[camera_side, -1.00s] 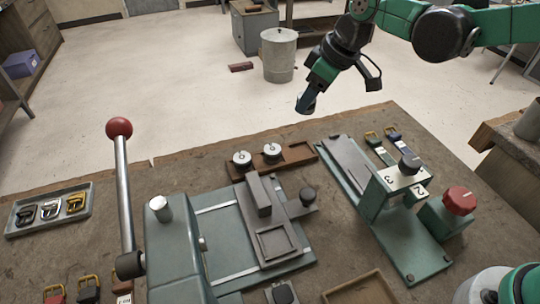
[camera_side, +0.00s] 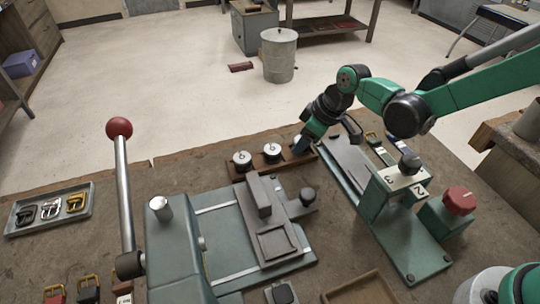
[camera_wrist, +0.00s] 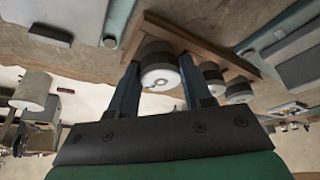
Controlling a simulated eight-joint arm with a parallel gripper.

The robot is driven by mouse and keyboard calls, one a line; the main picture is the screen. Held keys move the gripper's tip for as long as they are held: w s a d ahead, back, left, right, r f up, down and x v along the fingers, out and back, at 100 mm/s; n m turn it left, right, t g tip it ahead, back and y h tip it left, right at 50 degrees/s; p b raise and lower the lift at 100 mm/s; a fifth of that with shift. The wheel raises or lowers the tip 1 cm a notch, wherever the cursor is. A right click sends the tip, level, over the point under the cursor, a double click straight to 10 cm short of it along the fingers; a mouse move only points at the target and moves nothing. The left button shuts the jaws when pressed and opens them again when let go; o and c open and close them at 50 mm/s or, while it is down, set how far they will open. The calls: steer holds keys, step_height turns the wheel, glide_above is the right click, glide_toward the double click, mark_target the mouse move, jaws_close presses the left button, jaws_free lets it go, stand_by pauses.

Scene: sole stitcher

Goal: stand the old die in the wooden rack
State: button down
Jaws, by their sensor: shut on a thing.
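My gripper (camera_side: 299,146) is low at the right end of the wooden rack (camera_side: 288,166). In the wrist view, my gripper (camera_wrist: 160,68) is shut on the old die (camera_wrist: 161,77), a dark round piece with a pale face, between its two blue fingers. The rack (camera_wrist: 180,33) runs along right behind the die. In the side view the fingers hide the held die. I cannot tell whether it rests in the rack or hovers just over it. Two other pale-faced dies, a left one (camera_side: 242,158) and a middle one (camera_side: 272,151), stand in the rack.
A green press with a red-knobbed lever (camera_side: 119,128) stands left of centre. A green machine with a red knob (camera_side: 460,200) is right of the rack. A buckle tray (camera_side: 50,212) lies far left. A metal bin (camera_side: 279,55) stands on the floor behind.

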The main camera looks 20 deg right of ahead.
steer(key=shift+c, duration=1.9)
jaws_free()
steer(key=shift+f, duration=0.1)
steer(key=v, duration=1.2)
steer(key=s+d+r+m+t+h, duration=0.1)
steer(key=s+d+m+t+h, duration=0.2)
steer(key=s+d+m, duration=0.5)
steer(key=shift+s+d+t, duration=0.3)
steer(key=shift+s+d, duration=0.2)
steer(key=shift+s, duration=0.6)
steer(key=shift+r, duration=0.15)
